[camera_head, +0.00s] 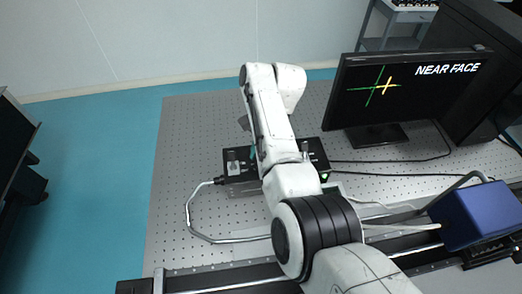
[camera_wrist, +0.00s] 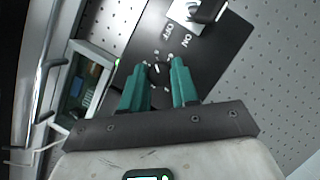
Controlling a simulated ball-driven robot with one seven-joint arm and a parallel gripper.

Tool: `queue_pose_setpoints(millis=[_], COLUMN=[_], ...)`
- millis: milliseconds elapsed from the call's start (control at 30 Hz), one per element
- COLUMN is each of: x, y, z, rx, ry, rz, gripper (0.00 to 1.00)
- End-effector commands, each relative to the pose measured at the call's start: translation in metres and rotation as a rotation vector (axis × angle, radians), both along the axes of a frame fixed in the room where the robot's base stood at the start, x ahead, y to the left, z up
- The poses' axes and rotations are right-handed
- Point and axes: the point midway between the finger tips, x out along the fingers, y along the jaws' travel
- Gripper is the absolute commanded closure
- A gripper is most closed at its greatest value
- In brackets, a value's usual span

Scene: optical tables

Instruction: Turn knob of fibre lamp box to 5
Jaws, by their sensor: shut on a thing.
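The fibre lamp box (camera_head: 317,157) is a low black box on the perforated table, partly covered by my arm in the head view. In the wrist view its black panel (camera_wrist: 213,62) shows printed ON and OFF beside a switch on a light plate (camera_wrist: 188,14). The small dark knob (camera_wrist: 155,75) sits in a ring of pale marks, too small to read, so its setting cannot be told. My gripper (camera_wrist: 159,68) has green fingers on both sides of the knob and is shut on it. In the head view my arm mostly hides the fingers and knob.
A monitor (camera_head: 404,92) reading NEAR FACE stands at the right. A grey cable (camera_head: 189,215) loops from the box's left side. A blue box (camera_head: 478,215) and rails lie at the front right. The table (camera_head: 185,135) is clear at the left.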

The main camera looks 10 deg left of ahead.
Motion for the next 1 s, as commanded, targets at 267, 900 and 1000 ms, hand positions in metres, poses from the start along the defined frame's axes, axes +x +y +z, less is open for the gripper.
queue_pose_setpoints(millis=[267,900,1000], x=[0.0013,0.0010,0.0007], y=[-0.0001,-0.0003,-0.0003], z=[0.0014,0.0011,0.0008], rx=[0.001,0.000,0.000], ry=[-0.006,-0.005,-0.004], rz=[-0.081,-0.094,-0.093], gripper=[1.00,0.56,0.47])
